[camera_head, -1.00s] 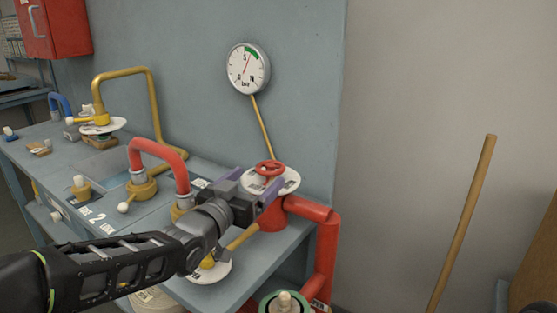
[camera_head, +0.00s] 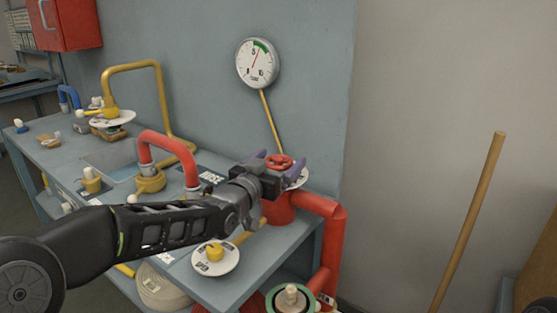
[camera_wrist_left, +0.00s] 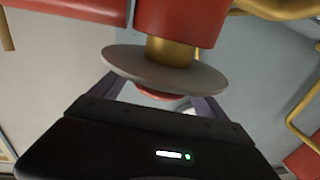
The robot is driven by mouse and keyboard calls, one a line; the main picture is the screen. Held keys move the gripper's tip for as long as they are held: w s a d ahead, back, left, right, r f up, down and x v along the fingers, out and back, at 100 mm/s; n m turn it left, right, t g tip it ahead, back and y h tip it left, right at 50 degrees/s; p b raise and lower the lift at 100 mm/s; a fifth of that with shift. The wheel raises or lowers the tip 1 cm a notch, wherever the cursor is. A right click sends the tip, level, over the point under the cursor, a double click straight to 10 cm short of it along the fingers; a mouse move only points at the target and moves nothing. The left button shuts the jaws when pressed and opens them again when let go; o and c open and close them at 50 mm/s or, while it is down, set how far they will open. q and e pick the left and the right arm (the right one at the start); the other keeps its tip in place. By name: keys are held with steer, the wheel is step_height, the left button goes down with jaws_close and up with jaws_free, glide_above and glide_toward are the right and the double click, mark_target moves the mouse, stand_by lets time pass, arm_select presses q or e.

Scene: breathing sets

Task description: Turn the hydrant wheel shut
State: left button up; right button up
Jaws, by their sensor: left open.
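The red hydrant wheel (camera_head: 279,161) sits above a white disc (camera_head: 299,181) on top of the red standpipe (camera_head: 280,208). My left gripper (camera_head: 277,166) is open, with one purple finger on each side of the wheel. I cannot tell whether the fingers touch it. In the left wrist view the disc (camera_wrist_left: 165,69) hides most of the wheel (camera_wrist_left: 161,95), of which a red edge shows between the spread fingers. A brass stem (camera_wrist_left: 171,52) shows on the other side of the disc. My right gripper is not in view.
A round gauge (camera_head: 257,63) hangs on the wall behind. Red and yellow hose bends and a white disc with a yellow knob (camera_head: 215,259) stand on the bench near my left arm. A wooden pole (camera_head: 467,220) leans at right. A green-rimmed fitting (camera_head: 290,298) is low in front.

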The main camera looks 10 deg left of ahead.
arm_select(q)
steer(key=shift+c, duration=0.3)
steer(key=c, duration=1.3)
steer(key=shift+r+m+h+p, duration=0.1)
steer(key=shift+m+h+p, duration=0.5)
steer(key=shift+h+p, duration=0.3)
steer(key=m+g+h+p, duration=0.2)
steer(key=h+p, duration=0.1)
steer(key=p, duration=0.3)
steer(key=m+g+h+p, duration=0.3)
steer(key=h+p, duration=0.1)
steer(key=p, duration=0.2)
steer(key=shift+r+m+g, duration=0.15)
steer(key=shift+m+g, duration=0.15)
steer(key=shift+f+m+g+h+p, duration=0.25)
steer(key=shift+m+g+h+p, duration=0.6)
steer(key=shift+m+g+h, duration=0.45)
